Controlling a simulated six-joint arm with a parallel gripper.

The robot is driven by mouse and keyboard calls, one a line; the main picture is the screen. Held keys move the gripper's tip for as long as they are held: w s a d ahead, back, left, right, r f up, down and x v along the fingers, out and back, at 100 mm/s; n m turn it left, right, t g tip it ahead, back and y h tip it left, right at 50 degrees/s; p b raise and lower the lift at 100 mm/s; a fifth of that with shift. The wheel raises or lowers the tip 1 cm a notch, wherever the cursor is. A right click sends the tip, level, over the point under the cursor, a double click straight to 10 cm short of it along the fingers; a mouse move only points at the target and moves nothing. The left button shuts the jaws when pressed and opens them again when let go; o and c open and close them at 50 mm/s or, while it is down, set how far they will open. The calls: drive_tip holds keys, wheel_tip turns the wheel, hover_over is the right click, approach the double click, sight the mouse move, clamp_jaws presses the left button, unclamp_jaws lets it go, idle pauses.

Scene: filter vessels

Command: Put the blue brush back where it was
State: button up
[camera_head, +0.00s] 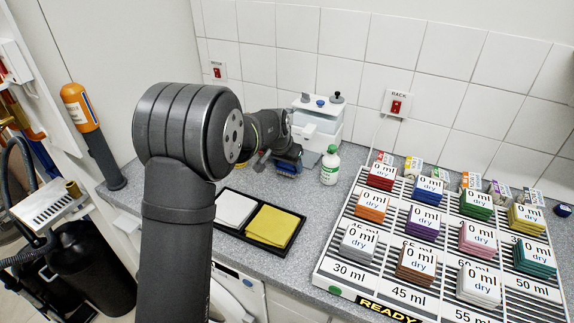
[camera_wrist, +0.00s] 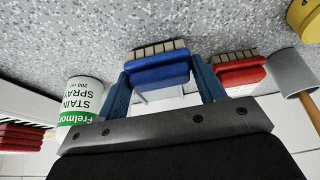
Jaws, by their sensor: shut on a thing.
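The blue brush (camera_wrist: 158,72) sits between the two fingers of my gripper (camera_wrist: 162,85) in the wrist view, with its pale bristles toward the grey counter. In the head view, the blue brush (camera_head: 287,169) shows under my gripper (camera_head: 288,157), just left of the spray bottle. My gripper is shut on it. I cannot tell whether the bristles touch the counter. A red brush (camera_wrist: 240,72) is close beside the right finger in the wrist view. The arm hides the area left of the gripper in the head view.
The stain spray bottle (camera_head: 330,166) stands close on the right. A white-lidded container (camera_head: 318,128) is behind. A black tray (camera_head: 252,243) with white and yellow cloths lies in front. A rack (camera_head: 365,278) of labelled coloured stacks fills the right. A grey-headed tool (camera_wrist: 292,70) is near the red brush.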

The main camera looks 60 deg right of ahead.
drive_tip(key=shift+f, duration=0.25)
drive_tip(key=shift+f, duration=0.1)
drive_tip(key=o, duration=0.9)
drive_tip(key=v, duration=1.2)
